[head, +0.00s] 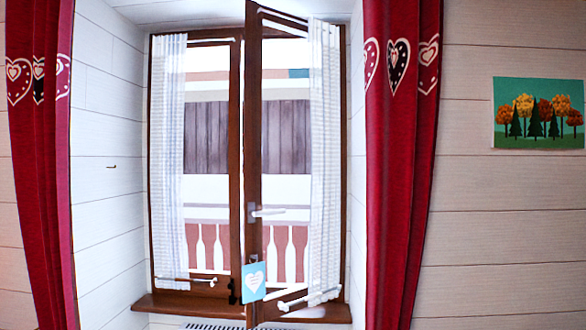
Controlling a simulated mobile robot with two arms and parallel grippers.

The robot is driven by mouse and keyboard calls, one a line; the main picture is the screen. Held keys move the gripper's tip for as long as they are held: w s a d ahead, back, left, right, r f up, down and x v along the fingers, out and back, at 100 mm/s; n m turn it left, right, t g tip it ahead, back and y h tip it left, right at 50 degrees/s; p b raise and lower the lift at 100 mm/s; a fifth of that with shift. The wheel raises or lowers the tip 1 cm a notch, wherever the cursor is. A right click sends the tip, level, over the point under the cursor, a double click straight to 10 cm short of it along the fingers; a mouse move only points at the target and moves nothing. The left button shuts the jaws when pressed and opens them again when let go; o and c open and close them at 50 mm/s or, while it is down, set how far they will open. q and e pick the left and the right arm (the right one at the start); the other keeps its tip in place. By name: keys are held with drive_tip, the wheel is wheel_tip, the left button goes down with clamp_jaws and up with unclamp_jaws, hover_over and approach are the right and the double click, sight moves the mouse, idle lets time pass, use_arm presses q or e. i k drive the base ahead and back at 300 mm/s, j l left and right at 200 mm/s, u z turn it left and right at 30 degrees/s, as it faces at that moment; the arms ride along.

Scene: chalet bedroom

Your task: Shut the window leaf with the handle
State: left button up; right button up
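The window leaf with the handle (254,130) is the right leaf, in a brown wooden frame. It stands partly open, its free edge swung into the room near the middle of the window. Its light metal handle (267,212) sticks out to the right from the leaf's free-edge stile, roughly level. The left leaf (236,120) appears shut in the frame. A small blue tag with a white heart (254,281) hangs low by the right leaf's free edge. Neither of my grippers shows in the head view.
Red curtains hang at the left (40,180) and right (400,180) of the window recess. White sheer curtains (325,150) cover parts of both leaves. A brown sill (185,305) runs below. A tree picture (539,114) is on the right wall.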

sight(256, 15)
drive_tip(key=i+j+z, duration=0.65)
drive_tip(key=i+j, duration=0.1)
drive_tip(key=i, duration=0.1)
